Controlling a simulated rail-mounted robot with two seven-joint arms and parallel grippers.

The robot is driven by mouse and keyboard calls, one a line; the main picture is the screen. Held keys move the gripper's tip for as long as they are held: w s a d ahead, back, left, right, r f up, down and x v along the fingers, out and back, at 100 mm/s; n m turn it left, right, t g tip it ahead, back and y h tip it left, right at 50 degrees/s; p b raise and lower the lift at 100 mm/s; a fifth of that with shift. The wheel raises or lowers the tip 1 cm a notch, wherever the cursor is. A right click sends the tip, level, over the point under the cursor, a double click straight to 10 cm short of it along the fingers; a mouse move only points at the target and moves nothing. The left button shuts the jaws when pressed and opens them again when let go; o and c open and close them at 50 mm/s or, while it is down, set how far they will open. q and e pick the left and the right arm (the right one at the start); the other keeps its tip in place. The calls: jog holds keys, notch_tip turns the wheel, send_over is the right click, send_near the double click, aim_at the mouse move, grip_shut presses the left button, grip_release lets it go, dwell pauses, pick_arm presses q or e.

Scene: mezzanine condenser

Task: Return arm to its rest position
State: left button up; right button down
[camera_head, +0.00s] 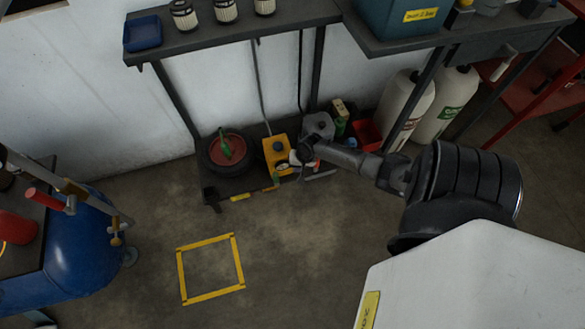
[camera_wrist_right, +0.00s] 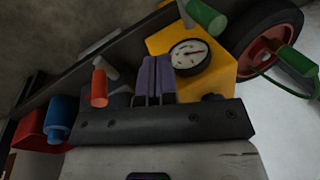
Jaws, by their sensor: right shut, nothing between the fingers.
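My right arm reaches in from the right in the head view, over the lower shelf under the bench. Its gripper (camera_head: 298,158) is at the far end of the arm, in front of a yellow box with a gauge (camera_head: 277,154). In the right wrist view the gripper's two fingers (camera_wrist_right: 154,78) are together with nothing between them. The yellow box (camera_wrist_right: 215,75) and its round dial lie just beyond and to the right of the fingers. I cannot tell whether the fingers touch anything. My left gripper is not in view.
On the shelf stand a wheel (camera_head: 227,152), a grey box (camera_head: 318,125) and a red bin (camera_head: 366,135). The bench (camera_head: 240,33) overhangs them. White cylinders (camera_head: 407,108) stand to the right. A blue tank (camera_head: 85,245) is at left. Floor around the yellow-taped square (camera_head: 211,268) is clear.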

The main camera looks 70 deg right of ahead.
jog(key=p+v, duration=0.1)
jog(key=v, duration=0.2)
jog(key=shift+s+r+p, duration=0.1)
jog(key=shift+s+p, duration=0.1)
jog(key=shift+p, duration=0.1)
